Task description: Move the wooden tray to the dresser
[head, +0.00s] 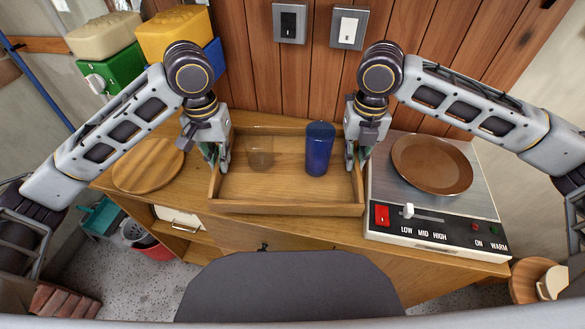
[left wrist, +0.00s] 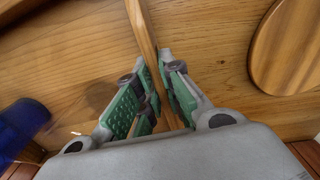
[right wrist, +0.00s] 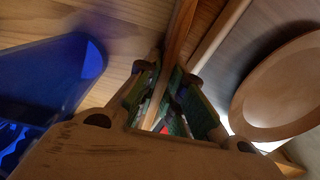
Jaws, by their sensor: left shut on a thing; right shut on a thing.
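The wooden tray (head: 285,207) is on top of the wooden dresser (head: 330,232), between a round board and a hot plate. It carries a clear glass (head: 260,153) on its left and a blue cup (head: 319,150) on its right, both upright. My left gripper (head: 222,160) is shut on the tray's left wall, which shows between the green pads in the left wrist view (left wrist: 163,85). My right gripper (head: 354,160) is shut on the tray's right wall, also seen between the pads in the right wrist view (right wrist: 172,80). I cannot tell whether the tray touches the dresser top.
A round wooden board (head: 148,166) lies left of the tray. A hot plate (head: 440,222) with a brown pan (head: 432,164) stands close on the right. Wall switches (head: 348,27) are behind. Stacked colored boxes (head: 110,62) are at back left. A dark rounded shape fills the front.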

